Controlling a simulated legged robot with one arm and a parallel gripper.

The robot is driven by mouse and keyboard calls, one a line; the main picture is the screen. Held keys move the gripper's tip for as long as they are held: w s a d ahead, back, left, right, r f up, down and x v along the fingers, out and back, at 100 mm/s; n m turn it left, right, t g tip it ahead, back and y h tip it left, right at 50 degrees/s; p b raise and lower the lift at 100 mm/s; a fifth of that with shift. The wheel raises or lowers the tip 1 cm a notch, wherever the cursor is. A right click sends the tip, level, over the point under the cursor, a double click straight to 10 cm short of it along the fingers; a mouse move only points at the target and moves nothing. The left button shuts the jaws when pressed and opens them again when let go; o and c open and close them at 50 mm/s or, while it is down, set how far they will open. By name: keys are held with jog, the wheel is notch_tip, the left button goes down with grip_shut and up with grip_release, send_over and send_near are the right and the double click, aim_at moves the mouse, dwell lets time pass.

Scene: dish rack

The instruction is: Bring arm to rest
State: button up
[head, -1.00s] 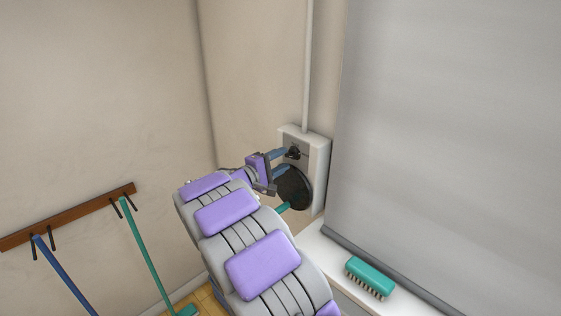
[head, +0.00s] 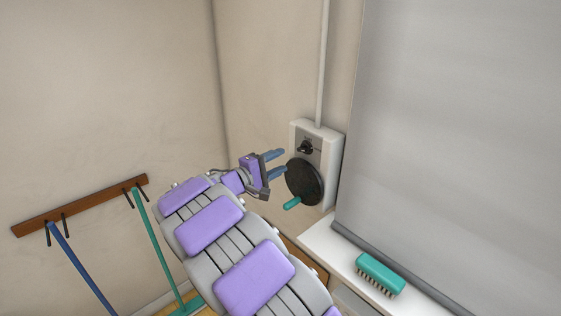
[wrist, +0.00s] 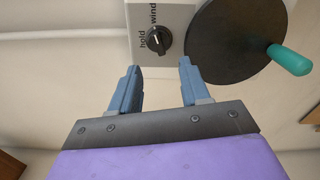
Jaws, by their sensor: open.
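My gripper (head: 279,163) is open and empty in the head view, just left of a white wall box. In the wrist view its two blue-grey fingers (wrist: 160,81) are spread apart with nothing between them. The box (head: 329,175) carries a small black knob (head: 305,147), which in the wrist view (wrist: 158,40) sits between the labels "hold" and "wind". Below the knob is a round black crank wheel (head: 305,181) with a teal handle (head: 292,203). The fingers appear clear of the knob and wheel.
A grey blind (head: 455,140) hangs at the right. A teal brush (head: 380,272) lies on the white sill (head: 335,248). A wooden rack (head: 80,206) on the left wall holds a blue-handled tool (head: 80,268) and a green-handled one (head: 158,245).

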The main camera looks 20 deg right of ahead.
dwell(0.4)
jog(key=s+d+f+m+g+y, duration=0.1)
jog(key=s+d+m+g+y, duration=0.2)
jog(key=s, duration=0.9)
jog(key=s+d+f+m+g+y, duration=0.1)
jog(key=s+d+m+g+y, duration=0.3)
jog(key=s, duration=0.8)
jog(key=s+a+f+y, duration=0.3)
jog(key=s+a+y, duration=0.2)
jog(key=s+a, duration=0.4)
jog(key=s+a+f+g+y, duration=0.1)
jog(key=s+a+f+y, duration=0.2)
jog(key=s+a, duration=0.6)
jog(key=s+y, duration=0.2)
jog(key=s, duration=0.3)
jog(key=shift+s+a+f+n, duration=0.2)
jog(key=shift+a+f+n, duration=0.15)
jog(key=shift+n, duration=0.05)
